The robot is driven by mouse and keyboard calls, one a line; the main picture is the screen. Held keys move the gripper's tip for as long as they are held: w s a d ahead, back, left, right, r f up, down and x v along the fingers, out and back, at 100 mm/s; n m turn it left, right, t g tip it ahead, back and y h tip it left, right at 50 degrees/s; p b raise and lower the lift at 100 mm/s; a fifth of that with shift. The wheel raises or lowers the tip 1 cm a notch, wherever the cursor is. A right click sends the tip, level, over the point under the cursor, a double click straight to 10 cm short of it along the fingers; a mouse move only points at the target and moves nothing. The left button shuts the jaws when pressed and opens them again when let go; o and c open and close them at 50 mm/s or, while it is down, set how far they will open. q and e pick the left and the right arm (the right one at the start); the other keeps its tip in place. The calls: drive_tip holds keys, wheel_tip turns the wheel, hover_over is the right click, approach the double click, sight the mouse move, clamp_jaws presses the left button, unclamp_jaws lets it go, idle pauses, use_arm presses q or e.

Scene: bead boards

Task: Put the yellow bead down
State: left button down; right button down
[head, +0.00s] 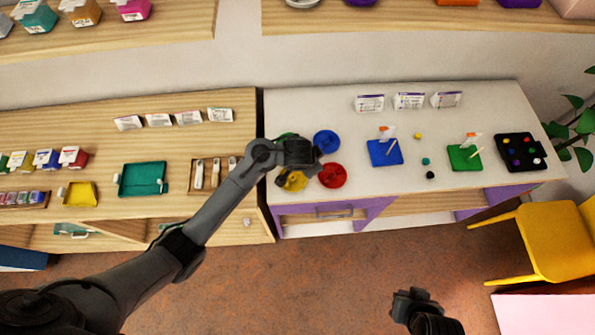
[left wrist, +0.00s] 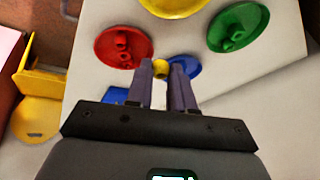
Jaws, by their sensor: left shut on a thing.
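My left gripper (head: 302,158) hangs over the group of coloured dishes on the white table. In the left wrist view its fingers (left wrist: 166,76) are shut on a small yellow bead (left wrist: 160,68) at their tips. The yellow dish (head: 293,181) lies below the gripper in the head view; it shows at the top edge of the left wrist view (left wrist: 175,5). My arm hides part of it. Another small yellow bead (head: 418,136) lies on the table between the boards. My right gripper (head: 415,297) is low in the head view, away from the table; its jaws are unclear.
Red (head: 333,175), blue (head: 326,141) and partly hidden green (head: 284,137) dishes surround the left gripper. A blue board (head: 380,155) and green board (head: 463,160) with pegs stand to the right, then a black tray (head: 504,140) of beads. Teal (head: 426,161) and black (head: 431,175) beads lie between.

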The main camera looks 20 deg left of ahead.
use_arm(q)
drive_tip(key=s+a+f, duration=0.1)
drive_tip(key=a, duration=0.1)
drive_tip(key=s+a+f, duration=0.1)
drive_tip(key=shift+s+a+f, duration=0.1)
drive_tip(key=shift+a+f, duration=0.25)
drive_tip(key=shift+a, duration=0.05)
wheel_tip(320, 180, down, 4)
drive_tip(key=shift+r+b, duration=0.2)
drive_tip(key=shift+b, duration=0.75)
drive_tip(key=shift+f, duration=0.15)
drive_tip(key=shift+f, duration=0.1)
